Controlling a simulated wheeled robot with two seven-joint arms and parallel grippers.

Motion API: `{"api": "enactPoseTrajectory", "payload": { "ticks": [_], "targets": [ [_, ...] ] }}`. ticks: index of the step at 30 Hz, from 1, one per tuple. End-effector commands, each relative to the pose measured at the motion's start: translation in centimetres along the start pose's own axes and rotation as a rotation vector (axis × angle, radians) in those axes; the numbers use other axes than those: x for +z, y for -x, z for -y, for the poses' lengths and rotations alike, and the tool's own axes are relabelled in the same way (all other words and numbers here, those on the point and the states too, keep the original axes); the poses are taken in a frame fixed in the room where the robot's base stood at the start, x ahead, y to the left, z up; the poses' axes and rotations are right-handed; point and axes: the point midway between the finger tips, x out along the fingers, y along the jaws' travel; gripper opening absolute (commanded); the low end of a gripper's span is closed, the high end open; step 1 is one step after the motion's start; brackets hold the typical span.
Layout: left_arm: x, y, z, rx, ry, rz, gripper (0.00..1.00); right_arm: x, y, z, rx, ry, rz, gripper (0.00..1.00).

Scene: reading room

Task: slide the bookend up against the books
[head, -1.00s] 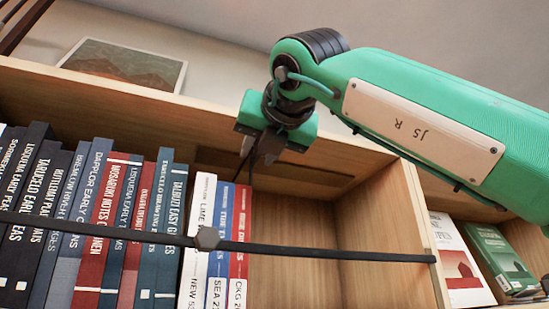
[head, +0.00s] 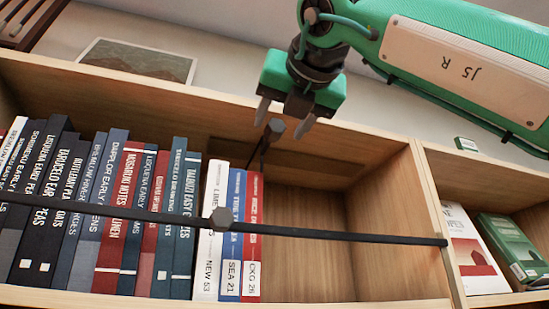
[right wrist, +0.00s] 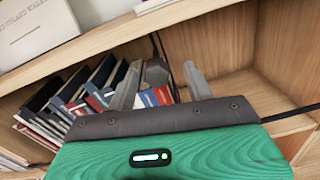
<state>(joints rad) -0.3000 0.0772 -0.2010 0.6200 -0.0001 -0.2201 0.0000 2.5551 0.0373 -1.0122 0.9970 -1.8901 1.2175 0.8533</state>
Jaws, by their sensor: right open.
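The bookend appears to be the dark thin upright with a dark knob (head: 275,130), just right of the rightmost red book (head: 253,215). I cannot tell whether it touches that book. The row of books (head: 150,215) stands in the left bay. My right gripper (head: 284,117) is open above the bay's opening, its fingertips around the knob in the head view. The right wrist view shows the knob (right wrist: 157,73) between the open fingers, with books beyond to the left. Contact with the fingers cannot be told. My left gripper is not in view.
A black bar (head: 340,236) with a hexagonal knob (head: 222,218) crosses the front of the books and bay. The bay right of the books is empty, up to a wooden divider (head: 430,220). A green book (head: 508,247) leans in the right bay.

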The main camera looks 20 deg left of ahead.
Motion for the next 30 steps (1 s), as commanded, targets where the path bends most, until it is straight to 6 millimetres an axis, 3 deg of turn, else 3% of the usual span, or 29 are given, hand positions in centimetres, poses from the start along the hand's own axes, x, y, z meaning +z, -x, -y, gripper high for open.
{"api": "enactPoseTrajectory", "payload": {
  "ticks": [1,6,12,30],
  "targets": [
    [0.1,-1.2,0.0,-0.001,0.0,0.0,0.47,-0.5,1.4,0.1,0.0,0.001,0.004,0.52],
    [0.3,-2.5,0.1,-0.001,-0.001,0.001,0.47,-0.3,5.1,0.1,0.0,0.001,0.003,0.52],
    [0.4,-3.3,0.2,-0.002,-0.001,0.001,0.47,-0.1,7.8,0.1,-0.001,0.0,0.002,0.52],
    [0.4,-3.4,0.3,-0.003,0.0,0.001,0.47,0.0,8.5,0.1,0.0,0.0,0.0,0.52]
  ]
}}
